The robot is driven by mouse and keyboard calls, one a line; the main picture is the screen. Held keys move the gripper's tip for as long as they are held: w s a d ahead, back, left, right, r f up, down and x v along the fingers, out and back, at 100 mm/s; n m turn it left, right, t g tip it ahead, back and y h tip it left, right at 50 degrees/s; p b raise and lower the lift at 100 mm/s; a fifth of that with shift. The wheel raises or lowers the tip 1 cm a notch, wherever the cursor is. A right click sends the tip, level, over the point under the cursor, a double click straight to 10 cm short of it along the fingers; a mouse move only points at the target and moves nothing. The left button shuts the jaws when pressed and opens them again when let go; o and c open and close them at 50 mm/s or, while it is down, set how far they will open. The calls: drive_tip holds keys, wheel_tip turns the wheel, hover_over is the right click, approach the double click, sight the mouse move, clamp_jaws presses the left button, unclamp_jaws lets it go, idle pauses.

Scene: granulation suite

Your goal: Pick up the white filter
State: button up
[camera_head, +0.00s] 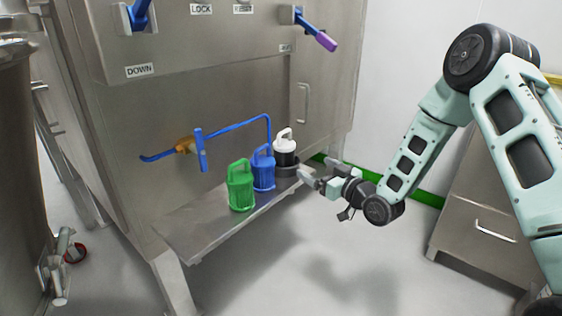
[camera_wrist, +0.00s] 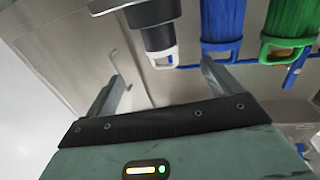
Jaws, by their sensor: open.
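The white filter (camera_head: 284,147) has a white top and loop handle, a dark middle band and a dark grey base. It stands upright at the far right end of the metal shelf (camera_head: 207,225). In the wrist view the white filter (camera_wrist: 162,58) appears inverted, its handle near the gap between my fingers. My gripper (camera_head: 317,170) is open, just right of the filter in the head view. In the wrist view both fingers of my gripper (camera_wrist: 162,72) are apart, with nothing held. I cannot tell the exact distance to the filter.
A blue filter (camera_head: 263,168) and a green filter (camera_head: 240,187) stand left of the white one on the shelf. A blue pipe (camera_head: 237,127) with a brass valve (camera_head: 187,145) runs behind them on the steel cabinet (camera_head: 120,105). Floor to the front right is clear.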

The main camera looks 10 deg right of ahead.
sight(292, 155)
drive_tip(key=b+x, duration=0.2)
drive_tip(key=x, duration=0.8)
drive_tip(key=shift+f+b, duration=0.1)
drive_tip(key=shift+b, duration=0.2)
drive_tip(key=b+x, duration=0.1)
drive_tip(key=x, duration=0.1)
drive_tip(key=b+x, duration=0.1)
drive_tip(key=x, duration=0.2)
drive_tip(key=shift+f, duration=0.25)
drive_tip(key=shift+w+r+b, duration=0.1)
drive_tip(key=shift+w+b, duration=0.05)
drive_tip(key=shift+b, duration=0.15)
drive_tip(key=c, duration=1.2)
